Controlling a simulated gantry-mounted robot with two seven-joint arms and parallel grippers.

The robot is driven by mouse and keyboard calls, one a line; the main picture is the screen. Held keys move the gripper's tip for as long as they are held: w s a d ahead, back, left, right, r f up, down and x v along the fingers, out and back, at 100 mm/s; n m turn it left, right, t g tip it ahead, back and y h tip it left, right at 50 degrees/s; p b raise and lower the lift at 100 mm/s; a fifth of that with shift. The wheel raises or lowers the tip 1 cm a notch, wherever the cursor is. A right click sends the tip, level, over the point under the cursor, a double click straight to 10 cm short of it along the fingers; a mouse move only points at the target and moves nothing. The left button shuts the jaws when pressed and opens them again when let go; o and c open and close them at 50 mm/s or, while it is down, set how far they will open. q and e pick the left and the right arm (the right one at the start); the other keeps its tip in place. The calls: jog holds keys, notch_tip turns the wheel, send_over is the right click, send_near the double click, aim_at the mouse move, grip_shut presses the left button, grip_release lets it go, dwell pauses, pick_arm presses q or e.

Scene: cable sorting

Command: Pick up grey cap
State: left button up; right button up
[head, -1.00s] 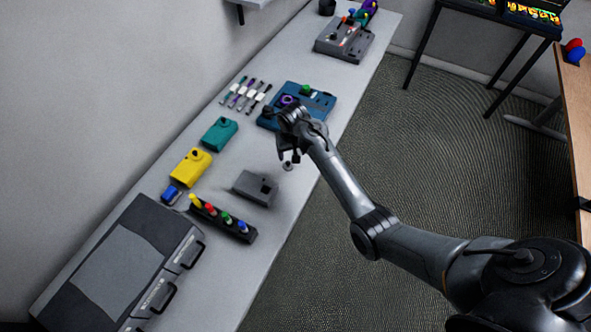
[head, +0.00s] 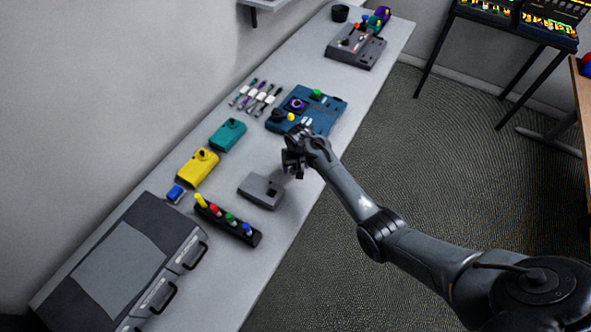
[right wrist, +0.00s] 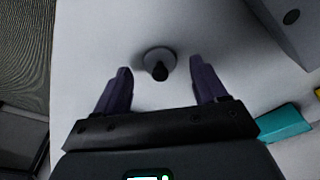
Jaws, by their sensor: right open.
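The grey cap (right wrist: 160,58) is a small round grey disc with a dark knob on top. In the right wrist view it stands on the white table just ahead of and between my two finger lines. My right gripper (head: 293,170) is open and empty, close over the table beside the grey box. In the head view the gripper mostly hides the cap. Whether the fingers reach around the cap's sides is hard to tell. My left gripper is in neither view.
A grey box (head: 262,190) lies close to the gripper; it also shows in the right wrist view (right wrist: 296,28). A blue device (head: 318,108) with knobs lies beyond. Teal (head: 228,135) and yellow (head: 197,167) boxes and a black strip of coloured plugs (head: 228,220) lie nearby.

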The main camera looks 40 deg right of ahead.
jog(key=shift+w+d+f, duration=0.1)
jog(key=shift+f, duration=0.5)
jog(key=shift+c, duration=0.3)
jog(key=c, duration=1.1)
jog(key=shift+o, duration=0.2)
jog(key=shift+r, duration=0.1)
